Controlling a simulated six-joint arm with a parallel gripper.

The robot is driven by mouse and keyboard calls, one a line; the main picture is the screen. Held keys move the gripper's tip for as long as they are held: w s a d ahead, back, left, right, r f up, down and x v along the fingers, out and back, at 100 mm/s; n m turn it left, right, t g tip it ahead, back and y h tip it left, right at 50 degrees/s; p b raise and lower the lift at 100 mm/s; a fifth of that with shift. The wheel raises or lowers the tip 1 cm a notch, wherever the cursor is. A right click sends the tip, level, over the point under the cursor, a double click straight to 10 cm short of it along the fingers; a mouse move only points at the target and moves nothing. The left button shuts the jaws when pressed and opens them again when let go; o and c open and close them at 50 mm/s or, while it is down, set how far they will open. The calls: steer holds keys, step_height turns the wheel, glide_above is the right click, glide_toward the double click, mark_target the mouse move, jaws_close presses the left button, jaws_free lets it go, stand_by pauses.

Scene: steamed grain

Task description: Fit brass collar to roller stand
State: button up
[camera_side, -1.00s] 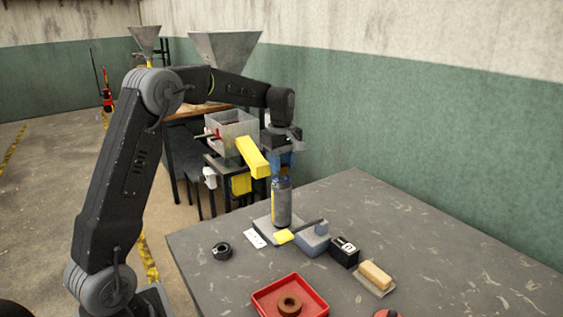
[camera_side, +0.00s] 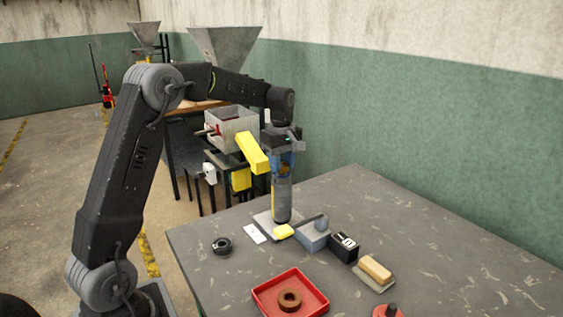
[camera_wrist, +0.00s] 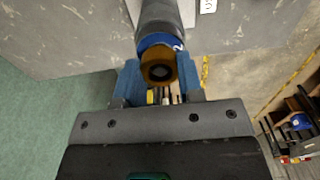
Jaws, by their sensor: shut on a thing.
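The roller stand is a grey upright cylinder (camera_side: 282,200) on a flat base plate (camera_side: 265,222). In the wrist view its grey body (camera_wrist: 165,14) has a blue band near the end. The brass collar (camera_wrist: 159,66), an orange-brown ring with a dark centre, is at that end, between the blue fingers of my gripper (camera_wrist: 160,76). I cannot tell how far the collar sits on the stand. In the side view my gripper (camera_side: 283,160) is above the stand, shut on the collar, which is mostly hidden there by the fingers.
A red tray (camera_side: 262,298) holds a brown ring (camera_side: 289,299). A dark ring (camera_side: 221,246), a white card (camera_side: 255,234), a yellow pad (camera_side: 284,231), a blue-grey block (camera_side: 312,238), a black box (camera_side: 343,248) and a tan brush (camera_side: 375,270) lie nearby.

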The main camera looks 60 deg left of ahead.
steer(key=o, duration=1)
steer(key=shift+o, duration=0.2)
step_height(320, 180, up, 14)
steer(key=shift+d, duration=0.1)
steer(key=s+d+r+m+t, duration=0.1)
steer(key=s+d+m+t, duration=0.2)
steer(key=s+d+m, duration=0.8)
steer(key=s+d+f+m+t, duration=0.1)
steer(key=s+d+f+m, duration=0.2)
steer(key=s, duration=0.4)
steer(key=s+d+f+m+t, duration=0.1)
steer(key=s+d+f+m, duration=0.3)
steer(key=s+d+f, duration=0.1)
steer(key=s+f, duration=0.1)
steer(key=s, duration=0.1)
steer(key=shift+s+d+f+t, duration=0.25)
steer(key=shift+s+d+t, duration=0.05)
steer(key=shift+s+d, duration=0.05)
